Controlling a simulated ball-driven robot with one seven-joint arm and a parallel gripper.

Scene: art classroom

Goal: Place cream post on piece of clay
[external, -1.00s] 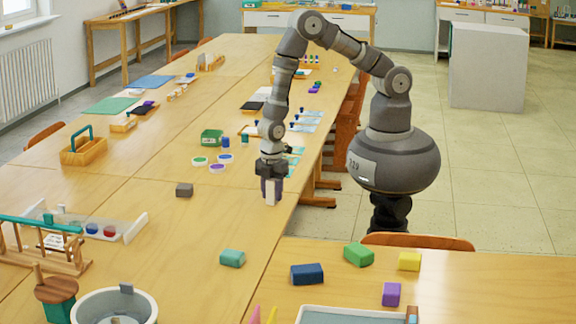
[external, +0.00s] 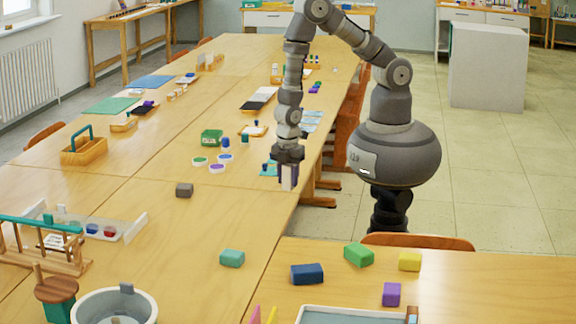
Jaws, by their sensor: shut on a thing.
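My gripper (external: 288,181) is shut on the cream post (external: 290,176), a small pale upright block between its fingers. It hangs at the right edge of the long wooden table (external: 150,210); whether the post touches the surface is hard to tell. Several plain blocks look like pieces of clay: a grey-brown one (external: 184,190) to the left of my gripper, a teal one (external: 232,258) nearer the camera, and a blue (external: 307,274), a green (external: 359,254), a yellow (external: 409,261) and a purple one (external: 391,294) on the front right table.
Small paint pots (external: 217,168) and a green box (external: 211,138) stand left of and behind my gripper. A round grey basin (external: 140,296) and a wooden rack (external: 40,245) are at front left. The table between the grey-brown and teal blocks is clear.

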